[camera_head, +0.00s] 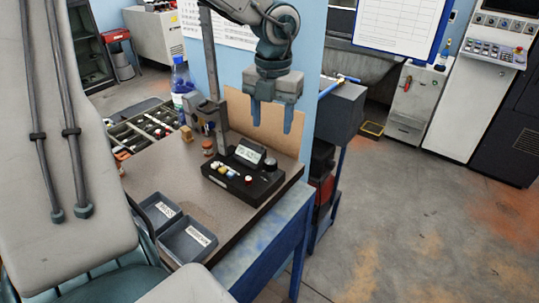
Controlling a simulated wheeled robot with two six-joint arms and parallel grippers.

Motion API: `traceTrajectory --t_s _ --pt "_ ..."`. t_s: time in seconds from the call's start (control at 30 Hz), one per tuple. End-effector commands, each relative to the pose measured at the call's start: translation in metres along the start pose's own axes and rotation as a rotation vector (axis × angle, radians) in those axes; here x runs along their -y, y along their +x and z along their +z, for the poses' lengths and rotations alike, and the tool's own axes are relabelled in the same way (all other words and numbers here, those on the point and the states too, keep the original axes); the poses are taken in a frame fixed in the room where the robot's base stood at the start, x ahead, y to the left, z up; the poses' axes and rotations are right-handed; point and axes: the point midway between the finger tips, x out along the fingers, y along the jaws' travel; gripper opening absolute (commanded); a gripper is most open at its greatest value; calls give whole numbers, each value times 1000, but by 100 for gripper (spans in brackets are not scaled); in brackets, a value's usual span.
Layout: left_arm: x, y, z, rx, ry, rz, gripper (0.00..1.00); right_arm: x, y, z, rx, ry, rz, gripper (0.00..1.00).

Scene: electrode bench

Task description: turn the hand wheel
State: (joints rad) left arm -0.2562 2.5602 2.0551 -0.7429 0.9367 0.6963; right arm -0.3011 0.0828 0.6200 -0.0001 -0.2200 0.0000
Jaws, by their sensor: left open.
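I cannot make out a hand wheel for certain. A black control box (240,182) with a small lit display, several coloured buttons and a round dark knob (270,164) sits on the bench. My left gripper (271,126) points down with its two blue fingers apart and nothing between them. In the picture it is above and behind the control box, in front of the tan back board (240,112). My right gripper is not in view.
The bench top (180,165) holds two labelled grey bins (187,241) at its front. A tall grey post stand (219,125) rises behind the control box. A water bottle (181,85) and a compartment tray (146,134) are at left. Open floor (420,220) lies to the right.

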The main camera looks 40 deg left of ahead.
Motion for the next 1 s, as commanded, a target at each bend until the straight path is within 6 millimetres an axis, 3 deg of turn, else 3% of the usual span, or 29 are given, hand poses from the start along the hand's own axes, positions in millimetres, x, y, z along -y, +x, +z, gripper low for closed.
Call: traceTrajectory --t_s 0.27,0.87,0.9,1.0 --pt "0 17 0 0 0 0 53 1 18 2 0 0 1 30" --pt "0 89 0 0 0 -1 53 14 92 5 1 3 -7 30" --pt "0 90 0 -5 1 1 53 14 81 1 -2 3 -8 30" --pt "0 102 0 -4 1 1 53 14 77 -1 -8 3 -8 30"
